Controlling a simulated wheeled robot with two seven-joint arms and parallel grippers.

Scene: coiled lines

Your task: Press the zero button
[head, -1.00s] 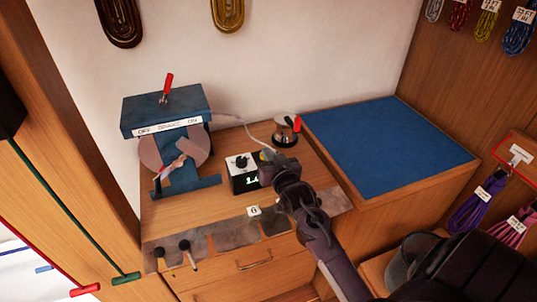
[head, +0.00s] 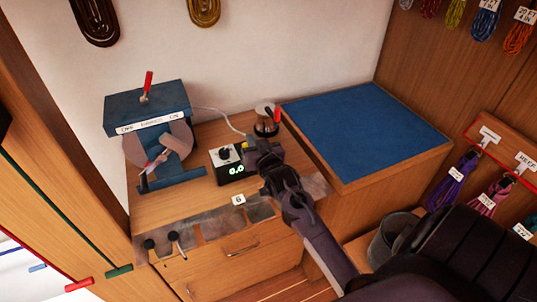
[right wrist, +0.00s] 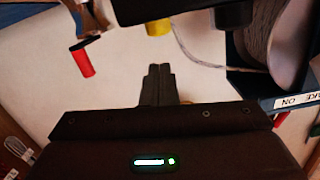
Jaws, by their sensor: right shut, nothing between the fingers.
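The counter box (head: 231,172) sits on the wooden bench, with a white top, a black knob (head: 224,153) and a black front. Its lit green display appears to read 0.0. A yellow button (head: 245,146) shows at its right rear, partly hidden by my right gripper (head: 250,151). In the right wrist view the yellow button (right wrist: 158,28) is just beyond the closed fingertips (right wrist: 160,68), with a gap between them in the picture. My right gripper is shut and empty. My left gripper is not in view.
A blue winding machine (head: 147,108) with a red lever and a brake label stands left of the box. A small round device with a red handle (head: 277,116) stands behind my gripper. A blue mat (head: 365,130) lies clear at right. A grey bin (head: 390,238) is lower right.

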